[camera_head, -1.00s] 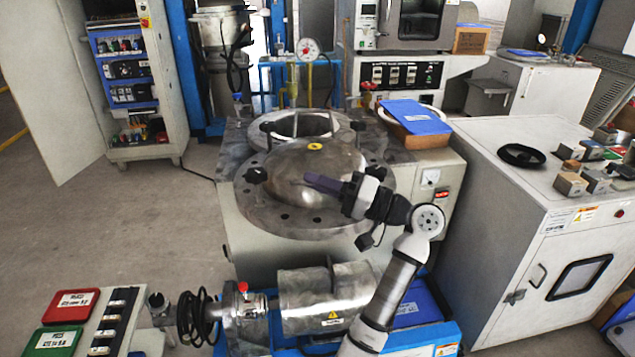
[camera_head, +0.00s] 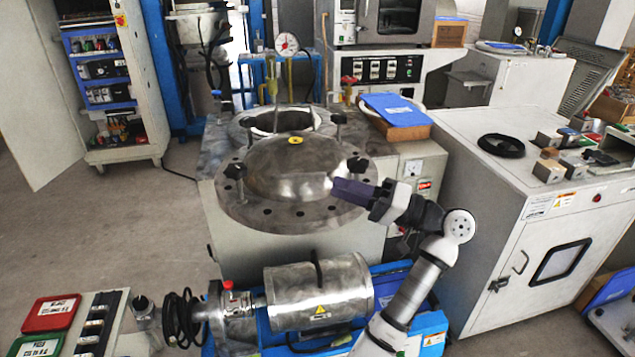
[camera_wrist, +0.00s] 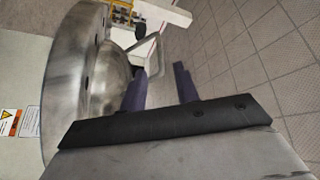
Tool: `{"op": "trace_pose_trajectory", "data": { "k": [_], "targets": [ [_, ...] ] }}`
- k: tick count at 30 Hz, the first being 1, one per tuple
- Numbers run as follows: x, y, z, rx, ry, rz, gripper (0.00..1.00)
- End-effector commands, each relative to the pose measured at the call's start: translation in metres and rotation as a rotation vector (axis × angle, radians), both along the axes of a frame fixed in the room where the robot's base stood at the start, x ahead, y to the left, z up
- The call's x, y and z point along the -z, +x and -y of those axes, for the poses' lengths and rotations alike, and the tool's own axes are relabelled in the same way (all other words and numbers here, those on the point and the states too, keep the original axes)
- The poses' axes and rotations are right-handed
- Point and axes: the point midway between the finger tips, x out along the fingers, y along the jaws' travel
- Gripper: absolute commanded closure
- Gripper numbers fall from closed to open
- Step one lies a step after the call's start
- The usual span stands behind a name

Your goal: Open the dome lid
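The metal dome lid (camera_head: 292,170) lies shut on its round bolted flange (camera_head: 290,214), with a yellow mark on top and black knobs around the rim. The dome (camera_wrist: 112,80) and the flange (camera_wrist: 72,85) also show at the left in the wrist view. My gripper (camera_head: 337,190) is at the right front side of the dome in the head view. In the wrist view my gripper (camera_wrist: 160,88) has its two purple fingers apart with nothing between them. A bent metal rod (camera_wrist: 158,50) shows beyond the fingers. I cannot tell whether a finger touches the lid.
An open round vessel (camera_head: 245,128) is behind the lid. A blue-topped box (camera_head: 395,110) sits at its right. A motor (camera_head: 320,295) stands in front, below my arm. A white cabinet (camera_head: 490,200) is at the right. Open floor (camera_head: 120,225) lies at the left.

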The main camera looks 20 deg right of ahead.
Motion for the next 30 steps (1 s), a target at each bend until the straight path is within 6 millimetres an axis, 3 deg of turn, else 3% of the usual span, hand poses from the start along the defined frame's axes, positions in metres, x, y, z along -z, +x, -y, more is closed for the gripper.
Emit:
{"op": "trace_pose_trajectory", "data": {
  "k": [3,9,30],
  "targets": [
    [0.005,-0.013,0.019,0.002,0.000,0.001,0.69],
    [0.009,-0.025,0.036,-0.001,0.001,0.001,0.69],
    [0.010,-0.027,0.038,-0.001,0.001,0.001,0.69]
  ]
}}
